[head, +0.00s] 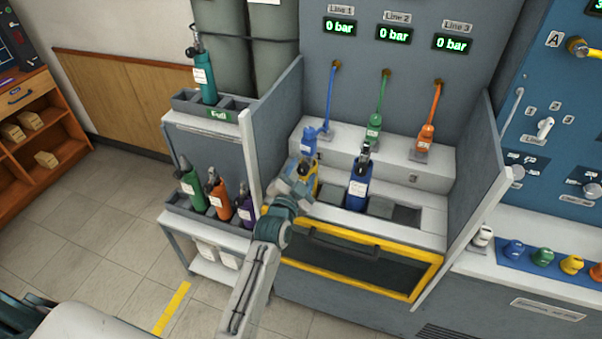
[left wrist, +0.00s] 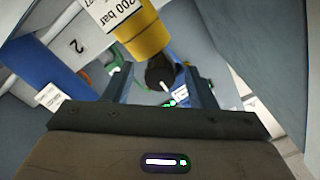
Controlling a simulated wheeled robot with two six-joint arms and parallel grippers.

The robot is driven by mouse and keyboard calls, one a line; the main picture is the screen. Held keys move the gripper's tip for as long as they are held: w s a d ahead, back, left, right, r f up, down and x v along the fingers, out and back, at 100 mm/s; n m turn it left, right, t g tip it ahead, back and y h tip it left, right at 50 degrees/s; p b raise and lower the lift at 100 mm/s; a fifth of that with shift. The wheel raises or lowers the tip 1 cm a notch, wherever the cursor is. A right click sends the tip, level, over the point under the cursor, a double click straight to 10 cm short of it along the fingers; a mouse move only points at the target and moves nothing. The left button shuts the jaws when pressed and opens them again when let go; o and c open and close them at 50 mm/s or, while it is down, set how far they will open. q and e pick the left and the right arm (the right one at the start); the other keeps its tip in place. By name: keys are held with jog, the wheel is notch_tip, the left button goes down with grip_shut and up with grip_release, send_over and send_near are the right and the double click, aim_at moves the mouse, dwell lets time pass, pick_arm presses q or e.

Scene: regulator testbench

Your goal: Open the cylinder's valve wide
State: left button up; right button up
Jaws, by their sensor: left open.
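A yellow cylinder (head: 316,187) stands at the left end of the row of bench slots, mostly hidden behind my left gripper (head: 303,172). In the left wrist view the yellow cylinder (left wrist: 140,35) shows a "200 bar" label, and its dark valve knob (left wrist: 160,72) appears between the two fingers. My left gripper (left wrist: 162,88) is open, with a finger on each side of the knob; I cannot tell whether either touches it. My right gripper is not in view.
A blue cylinder (head: 357,192) stands just right of the yellow one. Blue, green (head: 374,127) and orange (head: 426,135) connectors hang behind, under displays reading 0 bar. Side panels (head: 277,118) flank the bench. A rack (head: 183,207) with several cylinders stands at left.

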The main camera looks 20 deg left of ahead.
pick_arm(q)
jog(key=c, duration=1)
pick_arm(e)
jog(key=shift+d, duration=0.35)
